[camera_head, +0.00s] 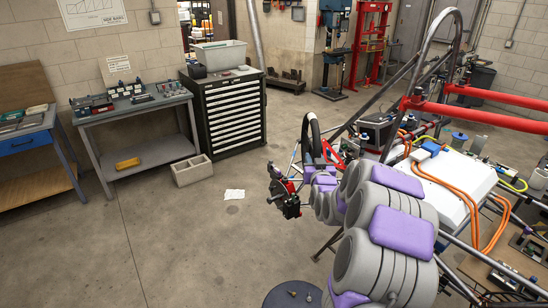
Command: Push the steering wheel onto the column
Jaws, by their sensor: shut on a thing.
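The steering wheel (313,135) is a dark rim, seen nearly edge-on and upright, in the middle of the picture. My gripper (319,164) is at the lower part of the wheel and is shut on it. Its fingers are small here and partly hidden by my grey and purple arm, which comes in from the lower right. A red part (331,152) shows just right of the rim. The steering column is hidden, so I cannot tell whether the wheel touches it or how they line up.
The tube chassis (424,50) fills the right side, with red bars (480,115), a white box (455,178) and orange cables. A black and red assembly (284,192) sits left of my arm. A drawer cabinet (224,110) and workbench (135,125) stand behind left. The left floor is mostly clear.

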